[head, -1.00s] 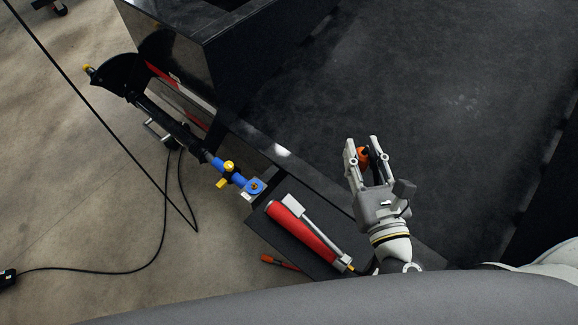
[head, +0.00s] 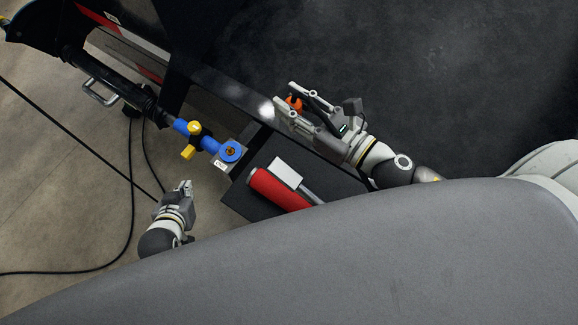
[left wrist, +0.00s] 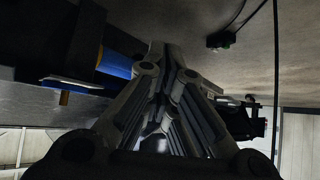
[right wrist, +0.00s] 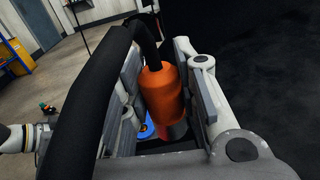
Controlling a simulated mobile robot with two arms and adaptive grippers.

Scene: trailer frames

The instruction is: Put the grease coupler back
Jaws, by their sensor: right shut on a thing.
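The orange grease coupler (head: 295,103) sits between the fingers of my right gripper (head: 285,94) in the head view. In the right wrist view the coupler (right wrist: 162,92) is an orange cylinder on a black hose, and my right gripper (right wrist: 160,75) is shut on it, holding it above the black trailer edge. My left gripper (head: 185,187) is low at the left, below the blue fitting, with its fingers together and nothing seen between them. It also fills the left wrist view (left wrist: 168,60). A red grease gun (head: 276,190) lies on a black shelf (head: 240,200), partly hidden by my body.
A blue fitting (head: 230,151) with a yellow-handled valve (head: 195,128) is mounted on the trailer's frame (head: 235,95). A black hose or cable (head: 130,185) hangs over the concrete floor at the left. The dark trailer bed is clear at the upper right.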

